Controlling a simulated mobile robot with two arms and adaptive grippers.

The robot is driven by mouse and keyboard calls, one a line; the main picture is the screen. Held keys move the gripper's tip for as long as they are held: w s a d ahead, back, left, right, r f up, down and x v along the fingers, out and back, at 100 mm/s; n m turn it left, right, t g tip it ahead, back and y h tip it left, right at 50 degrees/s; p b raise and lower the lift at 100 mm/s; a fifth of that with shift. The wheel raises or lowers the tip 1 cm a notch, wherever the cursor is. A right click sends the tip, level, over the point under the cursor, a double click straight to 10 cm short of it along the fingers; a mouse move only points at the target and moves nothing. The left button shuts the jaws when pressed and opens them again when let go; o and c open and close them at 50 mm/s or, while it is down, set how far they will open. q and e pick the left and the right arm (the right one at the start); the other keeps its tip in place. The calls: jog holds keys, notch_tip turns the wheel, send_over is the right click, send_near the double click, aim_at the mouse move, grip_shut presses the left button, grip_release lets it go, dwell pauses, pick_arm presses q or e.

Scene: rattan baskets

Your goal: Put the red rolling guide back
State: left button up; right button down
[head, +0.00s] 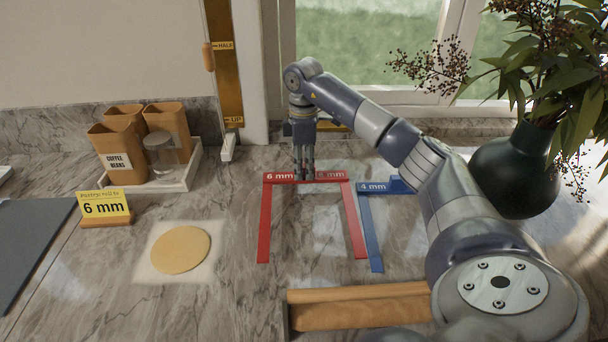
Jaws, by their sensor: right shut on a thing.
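The red rolling guide (264,225) is a flat U-shaped frame marked 6 mm. It appears to lie on the marble counter, its crossbar at the back and its two legs pointing toward me. My right gripper (304,173) reaches down from above and is shut on the middle of the crossbar. The fingers cover part of the bar. A blue guide (370,235) marked 4 mm lies just right of the red one, partly hidden by my right arm. My left gripper is not in view.
A round of dough (180,250) and a 6 mm sign (105,207) are at left. Canisters stand on a tray (150,187). A dark vase (515,170) stands at right. A yellow strip (334,126) shows behind my gripper.

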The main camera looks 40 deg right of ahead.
aim_at(304, 176)
notch_tip(304, 176, down, 2)
jog(key=shift+s+f, duration=0.1)
jog(key=shift+f, duration=0.5)
jog(key=c, duration=1.5)
grip_release()
jog(key=shift+o, duration=0.2)
notch_tip(304, 176, up, 11)
jog(key=shift+f+b, duration=0.1)
jog(key=shift+b, duration=0.2)
jog(key=shift+r, duration=0.7)
jog(key=shift+f, duration=0.1)
